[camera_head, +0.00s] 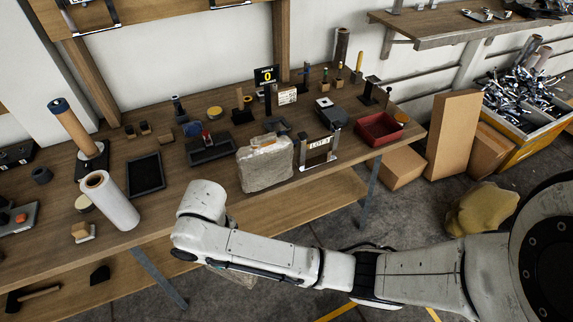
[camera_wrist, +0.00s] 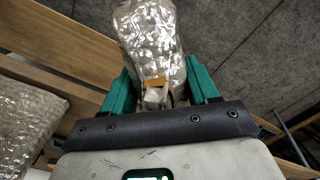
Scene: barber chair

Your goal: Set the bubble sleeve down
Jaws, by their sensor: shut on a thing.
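The bubble sleeve (camera_wrist: 150,38) is a clear, shiny bubble-wrap piece with an orange patch near its lower end. My gripper (camera_wrist: 158,72) is shut on it, one teal finger on each side. In the head view my arm hides the gripper and most of the sleeve; a pale piece, apparently the sleeve (camera_head: 234,278), shows under the forearm, in front of the table. The sleeve hangs clear of the wooden table (camera_head: 225,205) over the grey floor.
A bubble-wrapped block (camera_head: 265,165) stands at the table's front edge and shows at the wrist view's left (camera_wrist: 25,125). A white roll (camera_head: 110,202), black tray (camera_head: 146,174) and red bin (camera_head: 379,129) are on the table. Some bare wood lies between the black tray and the block.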

